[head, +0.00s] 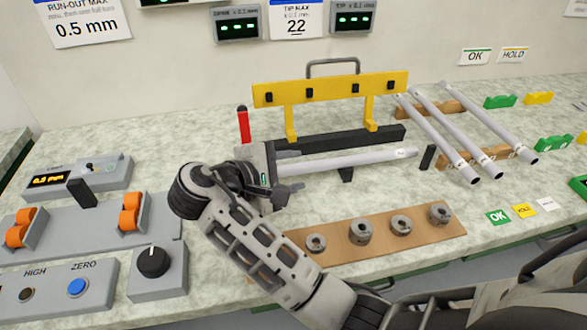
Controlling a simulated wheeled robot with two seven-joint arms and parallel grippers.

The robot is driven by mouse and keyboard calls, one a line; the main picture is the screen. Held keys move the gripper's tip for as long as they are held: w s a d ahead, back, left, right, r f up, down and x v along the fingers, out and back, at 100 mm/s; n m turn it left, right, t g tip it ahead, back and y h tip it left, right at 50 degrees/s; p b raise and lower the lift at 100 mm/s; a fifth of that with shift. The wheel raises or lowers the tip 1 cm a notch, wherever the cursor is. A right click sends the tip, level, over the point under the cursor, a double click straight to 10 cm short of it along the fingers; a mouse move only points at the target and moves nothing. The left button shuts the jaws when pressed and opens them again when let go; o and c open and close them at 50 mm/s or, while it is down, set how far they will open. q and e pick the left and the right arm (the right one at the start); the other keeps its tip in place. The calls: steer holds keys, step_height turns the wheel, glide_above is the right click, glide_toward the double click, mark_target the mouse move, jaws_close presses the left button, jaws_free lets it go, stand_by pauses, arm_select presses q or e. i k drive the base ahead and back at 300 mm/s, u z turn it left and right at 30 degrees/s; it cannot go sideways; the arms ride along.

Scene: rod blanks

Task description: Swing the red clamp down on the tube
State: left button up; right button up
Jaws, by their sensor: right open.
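The red clamp (243,124) is a lever that stands upright above the grey block at the left end of the fixture. The grey tube (345,162) lies level along the fixture, its left end by that block and its right end free. My right gripper (278,190) is open, low beside the block and in front of the tube's left end, below the red lever. My wrist hides part of the block, and the fingertips are hard to make out. I cannot tell whether the gripper touches anything. My left gripper is not in view.
A yellow bar (330,88) on posts stands behind the tube. A wooden board (375,238) with several metal collars lies in front. Several loose tubes (445,135) rest on wooden supports at the right. A control panel with a black knob (153,262) is at the left.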

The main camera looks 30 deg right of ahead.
mark_target(242, 111)
steer(key=k, duration=1)
